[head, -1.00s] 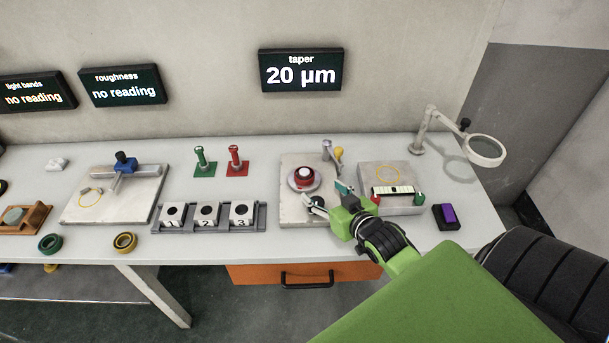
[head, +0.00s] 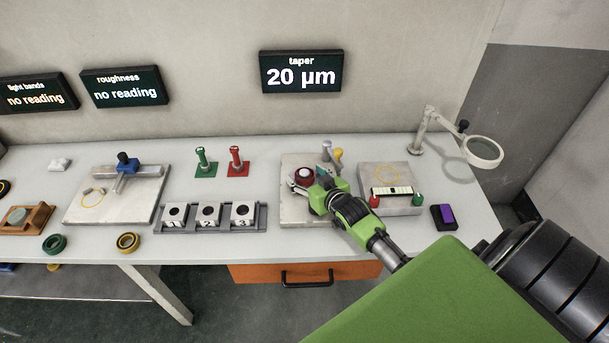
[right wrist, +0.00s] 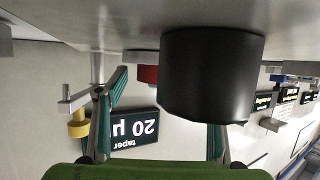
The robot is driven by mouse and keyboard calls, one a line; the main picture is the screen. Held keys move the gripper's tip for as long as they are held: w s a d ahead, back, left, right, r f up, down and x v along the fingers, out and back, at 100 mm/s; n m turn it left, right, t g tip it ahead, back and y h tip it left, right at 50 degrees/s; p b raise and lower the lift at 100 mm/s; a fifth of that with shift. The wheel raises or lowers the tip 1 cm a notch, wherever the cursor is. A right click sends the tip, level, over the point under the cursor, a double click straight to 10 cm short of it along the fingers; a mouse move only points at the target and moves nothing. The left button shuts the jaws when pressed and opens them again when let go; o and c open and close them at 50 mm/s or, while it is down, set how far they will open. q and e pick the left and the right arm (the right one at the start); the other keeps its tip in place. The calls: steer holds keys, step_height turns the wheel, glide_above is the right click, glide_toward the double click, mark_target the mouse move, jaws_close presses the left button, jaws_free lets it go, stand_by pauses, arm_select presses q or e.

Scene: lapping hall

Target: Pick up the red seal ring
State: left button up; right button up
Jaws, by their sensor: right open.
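A red ring-shaped piece with a pale centre (head: 304,174) sits on the round plate of the grey gauge station under the taper display; I take it as the red seal ring. My right gripper (head: 318,185) is open, low over this station, just right of and in front of the red piece, and hides part of it. In the right wrist view, which is upside down, a black cylinder (right wrist: 210,75) stands between and beyond the open fingers (right wrist: 160,130). A red patch (right wrist: 147,75) shows partly behind it. My left gripper is not in view.
A block holder (head: 262,228) with numbered blocks lies left. Green (head: 54,244) and yellow (head: 128,243) rings lie at the front edge. Green (head: 205,163) and red (head: 238,162) posts stand behind. A magnifier (head: 484,152) and purple-topped box (head: 443,216) are right.

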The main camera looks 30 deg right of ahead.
steer(key=c, duration=1.3)
steer(key=shift+r, duration=0.15)
steer(key=shift+r, duration=0.6)
steer(key=s+a+r+n+g+y+b, duration=0.1)
steer(key=s+a+r+n+g+y, duration=0.1)
steer(key=s+a+r+n+y, duration=0.2)
steer(key=s+a+r+n+g+y+b, duration=0.1)
steer(key=s+a+r+n+y, duration=0.3)
steer(key=s+a+r, duration=0.4)
steer(key=s+a+r+n+g+y+b, duration=0.1)
steer(key=s+a+r+n+g+y, duration=0.1)
steer(key=s+a+r+n+y, duration=0.2)
steer(key=shift+s+a+r+g+y, duration=0.3)
steer(key=shift+s+a+r+g, duration=0.1)
steer(key=shift+s+a+r, duration=1.3)
